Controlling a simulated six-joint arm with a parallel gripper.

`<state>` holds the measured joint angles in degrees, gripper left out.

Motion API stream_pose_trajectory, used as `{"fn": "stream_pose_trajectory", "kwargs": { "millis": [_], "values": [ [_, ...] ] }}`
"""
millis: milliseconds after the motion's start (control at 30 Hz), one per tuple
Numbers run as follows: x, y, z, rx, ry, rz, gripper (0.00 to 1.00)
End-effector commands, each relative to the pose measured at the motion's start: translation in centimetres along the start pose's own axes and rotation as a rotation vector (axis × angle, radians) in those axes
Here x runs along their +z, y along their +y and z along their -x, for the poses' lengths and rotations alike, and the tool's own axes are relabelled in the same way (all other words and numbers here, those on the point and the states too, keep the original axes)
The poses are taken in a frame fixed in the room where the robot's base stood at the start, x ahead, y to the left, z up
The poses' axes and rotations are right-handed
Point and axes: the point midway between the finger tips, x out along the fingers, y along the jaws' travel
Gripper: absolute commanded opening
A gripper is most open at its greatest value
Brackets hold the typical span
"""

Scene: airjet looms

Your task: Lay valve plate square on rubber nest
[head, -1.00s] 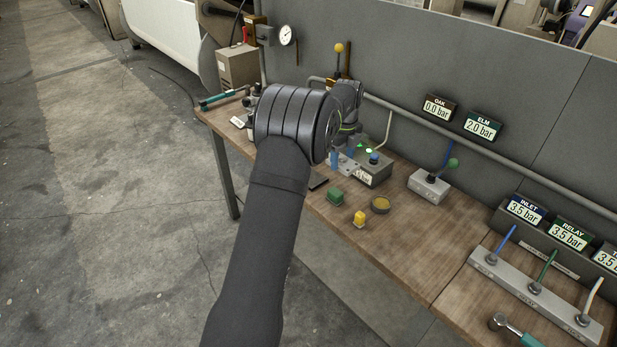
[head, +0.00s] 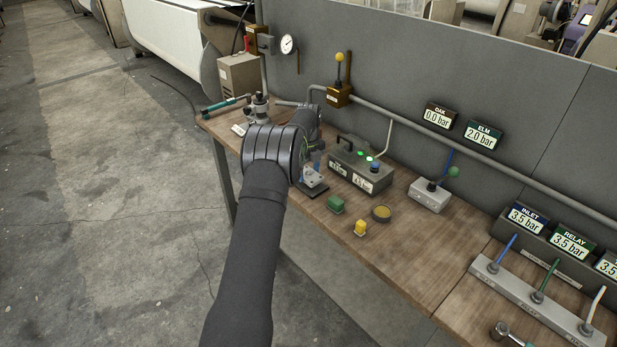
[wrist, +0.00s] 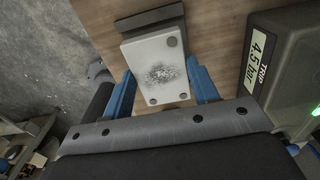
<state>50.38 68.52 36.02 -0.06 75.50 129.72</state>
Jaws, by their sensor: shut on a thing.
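The valve plate (wrist: 155,55) is a pale grey rectangle with round dark corner spots and a speckled dark patch in its middle. My gripper (head: 314,167) is shut on it, with a blue finger along each long side in the wrist view. The rubber nest (wrist: 150,18) shows as a dark strip past the plate's far end, about parallel to that end. The plate covers the rest of it. In the head view the plate (head: 312,178) is over the dark nest near the bench's front edge. I cannot tell whether they touch.
A clamp-like fixture (head: 259,107) stands farther back.

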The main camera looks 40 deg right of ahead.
Motion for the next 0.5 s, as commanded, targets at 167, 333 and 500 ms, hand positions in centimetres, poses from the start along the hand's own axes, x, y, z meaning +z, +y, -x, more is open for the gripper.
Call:
{"fn": "stream_pose_trajectory", "kwargs": {
  "millis": [167, 333, 500],
  "values": [
    [-0.1, 0.0, -2.6, 0.0, 0.001, 0.0, 0.2],
    [-0.1, 0.0, -2.7, -0.001, 0.0, 0.0, 0.2],
    [-0.1, 0.0, -2.9, 0.0, 0.001, 0.001, 0.2]
  ]
}}
